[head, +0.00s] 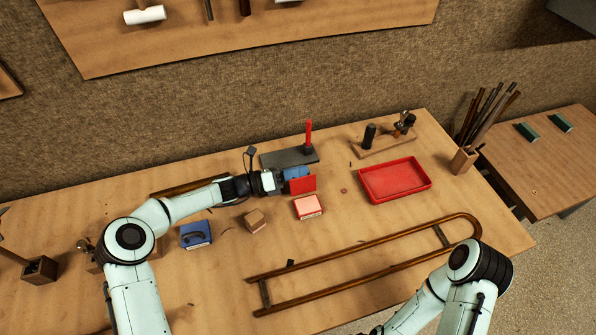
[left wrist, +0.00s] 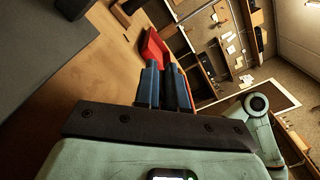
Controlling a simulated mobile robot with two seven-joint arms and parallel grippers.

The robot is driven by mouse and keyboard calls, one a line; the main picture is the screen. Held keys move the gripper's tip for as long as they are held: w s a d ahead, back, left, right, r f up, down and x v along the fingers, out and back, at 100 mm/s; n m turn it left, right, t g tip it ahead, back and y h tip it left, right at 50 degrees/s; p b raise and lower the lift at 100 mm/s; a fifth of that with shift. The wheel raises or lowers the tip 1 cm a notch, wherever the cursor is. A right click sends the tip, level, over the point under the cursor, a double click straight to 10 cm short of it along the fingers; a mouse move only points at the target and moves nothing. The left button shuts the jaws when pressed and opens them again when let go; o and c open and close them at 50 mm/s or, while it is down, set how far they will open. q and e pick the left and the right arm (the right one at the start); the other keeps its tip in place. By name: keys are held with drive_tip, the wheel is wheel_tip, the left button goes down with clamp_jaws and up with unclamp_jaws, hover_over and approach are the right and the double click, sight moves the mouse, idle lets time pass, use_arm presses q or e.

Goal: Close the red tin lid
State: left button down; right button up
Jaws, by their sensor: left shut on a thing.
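The red tin (head: 308,207) sits on the workbench near the middle, a small box with a pale front. Its red lid (head: 303,185) stands steeply tilted just behind the tin in the head view. I cannot tell whether the lid touches the tin. My left gripper (head: 295,175) reaches in from the left, its blue fingers shut on the lid. In the left wrist view the fingers (left wrist: 168,85) are close together and hide most of what they hold. My right arm shows at lower right, but its gripper is out of view.
A red tray (head: 395,181) lies to the right, and a dark plate (head: 280,159) behind the gripper. A blue box (head: 196,234) and a wooden block (head: 255,221) stand left of the tin. A long brass tube (head: 350,252) lies in front.

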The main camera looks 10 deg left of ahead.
sight(301, 178)
use_arm(q)
drive_tip(key=m, duration=0.1)
drive_tip(key=s+m+b, duration=0.1)
drive_tip(key=r+m, duration=0.1)
drive_tip(key=shift+s+d+m, duration=0.3)
drive_tip(key=shift+s+m, duration=0.05)
drive_tip(key=shift+m, duration=0.05)
drive_tip(key=shift+s+d+r+m+b, duration=0.15)
drive_tip(key=shift+s+m+b, duration=0.2)
drive_tip(key=shift+m, duration=0.25)
drive_tip(key=shift+s+d+r+m+b, duration=0.1)
drive_tip(key=shift+s+r+m+b, duration=0.1)
drive_tip(key=shift+m+b, duration=0.3)
drive_tip(key=shift+s+d+m, duration=0.1)
drive_tip(key=shift+s+m, duration=0.1)
drive_tip(key=shift+m, duration=0.3)
drive_tip(key=c, duration=1.5)
unclamp_jaws()
